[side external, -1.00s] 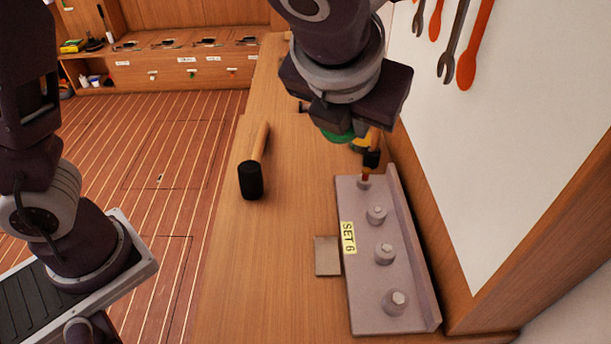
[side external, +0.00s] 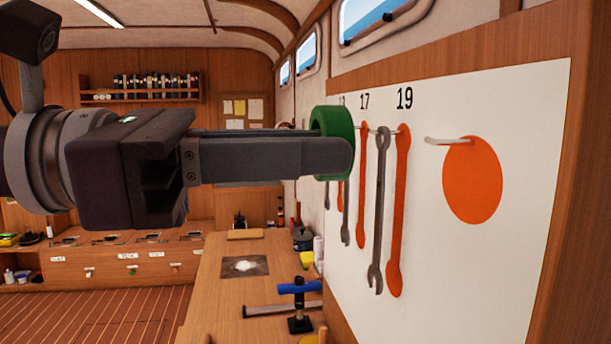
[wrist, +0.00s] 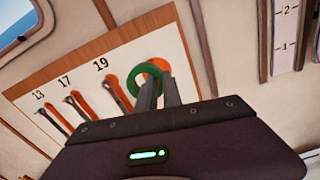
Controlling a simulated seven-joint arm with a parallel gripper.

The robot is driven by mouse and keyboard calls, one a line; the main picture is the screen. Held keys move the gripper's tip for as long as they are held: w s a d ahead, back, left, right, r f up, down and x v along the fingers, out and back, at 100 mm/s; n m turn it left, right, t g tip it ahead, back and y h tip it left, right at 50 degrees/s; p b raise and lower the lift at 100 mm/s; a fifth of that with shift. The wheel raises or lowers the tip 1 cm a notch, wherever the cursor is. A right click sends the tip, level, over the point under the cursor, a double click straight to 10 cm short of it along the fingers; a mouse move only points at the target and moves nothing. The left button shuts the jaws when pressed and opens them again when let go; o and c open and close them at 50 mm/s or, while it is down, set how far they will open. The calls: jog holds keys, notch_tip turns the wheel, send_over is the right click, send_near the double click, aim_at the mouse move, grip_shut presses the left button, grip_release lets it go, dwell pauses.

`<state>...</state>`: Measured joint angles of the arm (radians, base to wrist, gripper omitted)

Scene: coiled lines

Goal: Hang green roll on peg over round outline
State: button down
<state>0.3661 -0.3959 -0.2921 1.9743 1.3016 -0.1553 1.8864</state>
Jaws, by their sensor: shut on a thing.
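The green roll (side external: 333,117) is a ring held at the tips of my gripper (side external: 335,152), which is shut on it. My fingers point level toward the white board. In the side view the roll appears left of the pale peg (side external: 447,141), with a visible gap between them. The peg sticks out at the top of the orange round outline (side external: 472,182). In the wrist view the green roll (wrist: 133,76) partly overlaps the orange outline (wrist: 158,62), and the peg cannot be made out.
Orange outlines and grey wrenches (side external: 380,215) hang on the white board (side external: 520,130) just beyond the roll, under numbers. The wooden bench (side external: 225,310) lies below, with a blue-handled tool (side external: 298,289).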

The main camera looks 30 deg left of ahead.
jog(key=x, duration=0.9)
jog(key=shift+w+d+f, duration=0.2)
jog(key=shift+w+f, duration=0.05)
jog(key=shift+w, duration=0.1)
jog(key=shift+w+d+f, duration=0.25)
jog(key=shift+d+f, duration=0.05)
jog(key=shift+f, duration=0.1)
dwell(0.3)
jog(key=c, duration=1.4)
grip_release()
jog(key=shift+w+a, duration=0.1)
